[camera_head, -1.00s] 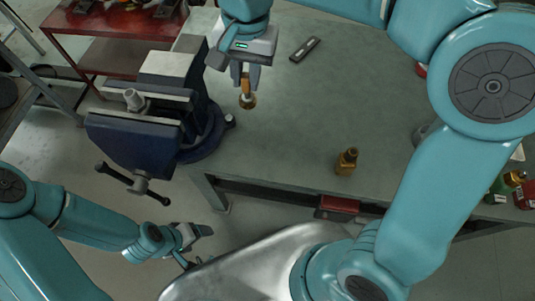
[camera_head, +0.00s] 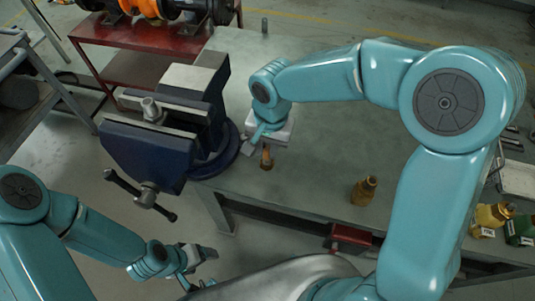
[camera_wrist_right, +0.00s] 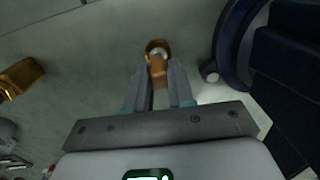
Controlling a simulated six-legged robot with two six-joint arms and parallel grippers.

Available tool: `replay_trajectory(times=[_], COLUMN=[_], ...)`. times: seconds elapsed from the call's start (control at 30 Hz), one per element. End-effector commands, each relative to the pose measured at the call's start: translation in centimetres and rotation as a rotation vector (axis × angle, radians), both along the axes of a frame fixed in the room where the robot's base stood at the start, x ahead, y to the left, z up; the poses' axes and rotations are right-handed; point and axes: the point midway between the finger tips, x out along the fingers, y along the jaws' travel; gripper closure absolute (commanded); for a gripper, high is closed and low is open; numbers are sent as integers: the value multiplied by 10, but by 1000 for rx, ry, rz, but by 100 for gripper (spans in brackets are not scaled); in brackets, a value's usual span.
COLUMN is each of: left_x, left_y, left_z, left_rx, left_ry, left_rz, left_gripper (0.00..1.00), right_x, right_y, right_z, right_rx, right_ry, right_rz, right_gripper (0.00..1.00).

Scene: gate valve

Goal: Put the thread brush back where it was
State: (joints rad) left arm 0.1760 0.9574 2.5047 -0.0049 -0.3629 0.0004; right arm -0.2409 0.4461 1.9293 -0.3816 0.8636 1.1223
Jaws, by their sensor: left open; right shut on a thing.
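My right gripper (camera_head: 264,146) points down over the grey workbench (camera_head: 310,207), right of the blue vise (camera_head: 150,140). It is shut on the thread brush (camera_head: 267,161), a small part with a wooden-brown handle and a brass-coloured ring end. In the right wrist view, the brush (camera_wrist_right: 158,67) sits between the two fingertips (camera_wrist_right: 159,84), ring end outward. I cannot tell whether the brush touches the bench top. My left gripper (camera_head: 199,258) is open and empty, low in front of the bench and below the vise.
A brass fitting (camera_head: 363,190) stands on the bench to the right, near the front edge. The vise handle (camera_head: 140,195) sticks out in front. A red trolley (camera_head: 140,35) stands behind the vise. Bench around the brush is clear.

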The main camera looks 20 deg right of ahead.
Motion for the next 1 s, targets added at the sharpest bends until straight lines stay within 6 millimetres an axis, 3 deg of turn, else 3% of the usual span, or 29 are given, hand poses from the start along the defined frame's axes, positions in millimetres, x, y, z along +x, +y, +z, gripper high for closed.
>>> replay_trajectory(times=[0.2,0.63,0.67,0.7,1.0], left_x=[0,0,0,0,0], left_y=[0,0,0,0,0], left_z=[-1,-6,-5,-4,-3], left_rx=[0,0,0,0,0], left_ry=[0,0,0,0,0], left_rz=[0,0,0,0,0], left_gripper=[23,23,23,23,23], right_x=[-1,-1,-1,-1,-1], right_y=[0,0,0,0,0], right_z=[-34,-42,-40,-40,-39], right_rx=[0,0,0,0,0], right_ry=[5,2,2,2,2], right_rz=[0,0,0,0,0], right_gripper=[100,100,67,54,52])
